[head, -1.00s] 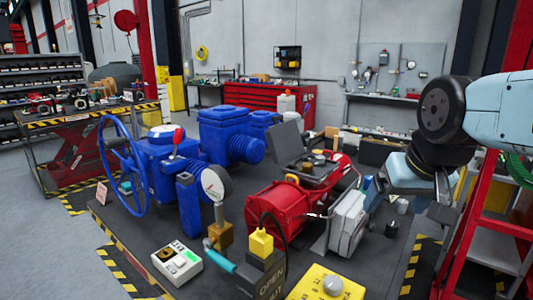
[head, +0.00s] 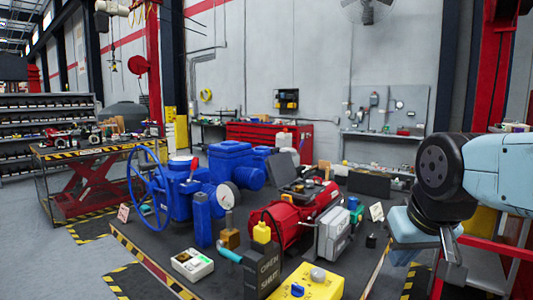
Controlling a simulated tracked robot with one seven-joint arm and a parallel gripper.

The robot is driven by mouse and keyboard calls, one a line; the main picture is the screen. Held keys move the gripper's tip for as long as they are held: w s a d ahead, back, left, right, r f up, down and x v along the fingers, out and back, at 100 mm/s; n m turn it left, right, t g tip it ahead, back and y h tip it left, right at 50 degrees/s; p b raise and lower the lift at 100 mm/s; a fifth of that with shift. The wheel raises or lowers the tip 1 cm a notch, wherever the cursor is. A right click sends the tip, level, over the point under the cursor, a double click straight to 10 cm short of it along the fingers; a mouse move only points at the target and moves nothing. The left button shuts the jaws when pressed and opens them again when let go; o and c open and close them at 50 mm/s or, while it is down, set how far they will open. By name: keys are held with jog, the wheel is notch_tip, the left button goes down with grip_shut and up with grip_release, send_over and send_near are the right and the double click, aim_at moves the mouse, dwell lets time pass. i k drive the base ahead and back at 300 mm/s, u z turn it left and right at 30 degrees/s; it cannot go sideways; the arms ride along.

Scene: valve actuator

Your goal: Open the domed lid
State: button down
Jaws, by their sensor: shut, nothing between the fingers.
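A small grey dome (head: 318,274) sits on top of a yellow box (head: 335,289) at the near edge of the bench, low in the head view. It looks closed down on the box, but I cannot tell for certain that it is the domed lid. A small blue button (head: 297,290) shows on the same box. My gripper (head: 452,262) is at the right, pointing down, with its fingers together and empty. It is up and to the right of the yellow box, apart from it.
The dark bench (head: 150,238) carries a blue valve actuator (head: 180,190) with a handwheel, a red motor (head: 290,222), a grey box (head: 333,235), a white control box (head: 192,265) and a dark OPEN/SHUT block (head: 264,270). A red ladder-like frame (head: 505,255) stands right of my arm.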

aim_at(281, 168)
jog(key=u, duration=0.1)
jog(key=k, duration=0.3)
jog(key=z, duration=0.85)
jog(key=i, duration=0.1)
jog(key=u, duration=2.8)
jog(key=i, duration=3.25)
jog(key=z, duration=1.8)
